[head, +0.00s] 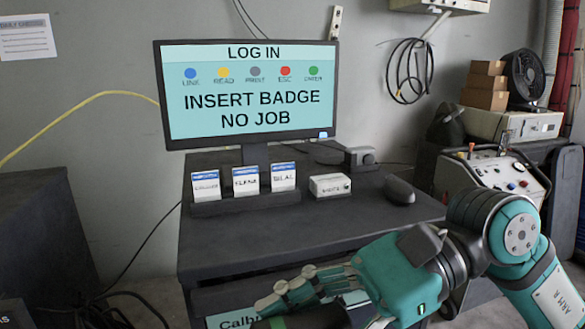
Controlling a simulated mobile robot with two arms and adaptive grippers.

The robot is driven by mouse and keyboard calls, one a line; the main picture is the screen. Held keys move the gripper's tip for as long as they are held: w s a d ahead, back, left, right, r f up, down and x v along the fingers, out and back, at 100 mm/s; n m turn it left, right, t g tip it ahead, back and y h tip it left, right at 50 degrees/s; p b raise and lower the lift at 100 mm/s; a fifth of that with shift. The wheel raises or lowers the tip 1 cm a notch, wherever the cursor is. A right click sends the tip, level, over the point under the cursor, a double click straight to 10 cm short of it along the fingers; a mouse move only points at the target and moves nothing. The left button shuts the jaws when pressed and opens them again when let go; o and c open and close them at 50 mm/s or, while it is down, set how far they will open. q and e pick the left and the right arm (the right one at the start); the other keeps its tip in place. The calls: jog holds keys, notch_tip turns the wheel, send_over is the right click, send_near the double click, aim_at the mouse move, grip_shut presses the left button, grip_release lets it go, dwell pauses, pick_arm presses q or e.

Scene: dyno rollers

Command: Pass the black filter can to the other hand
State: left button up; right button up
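My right gripper (300,303) comes in from the right, low in the head view, in front of the desk. A black can with a green band (318,318), which looks like the filter can, lies between its fingers. The upper finger runs along the can's top side, and the gripper appears shut on it. The can's lower part is cut off by the bottom edge of the picture, and the other finger is mostly out of view. My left gripper is not in view.
A dark desk (240,240) carries a monitor (248,95) reading "INSERT BADGE NO JOB", a rack of badges (245,200), a small white box (330,185) and a mouse (400,190). A dark cabinet (40,240) stands left. A control box (490,175) is at right.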

aim_at(315, 317)
jog(key=shift+s+d+f, duration=0.1)
jog(key=shift+f, duration=0.05)
jog(key=w+d+f+m+t, duration=0.6)
jog(key=w+d+f, duration=0.2)
jog(key=w+f, duration=0.3)
jog(key=s+d+f+m+t+h, duration=0.15)
jog(key=d+f+m+t, duration=0.3)
jog(key=d+f, duration=0.75)
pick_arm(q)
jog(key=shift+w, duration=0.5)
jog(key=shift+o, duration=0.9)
pick_arm(e)
jog(key=w+a+r+n+g+y, duration=0.2)
jog(key=w+a+r+n+g, duration=0.2)
jog(key=a+r+n+g, duration=0.4)
jog(key=a+r+n, duration=0.1)
jog(key=a+r, duration=0.3)
jog(key=r, duration=0.3)
jog(key=shift+a+r+g, duration=0.3)
jog(key=shift+r+g, duration=0.05)
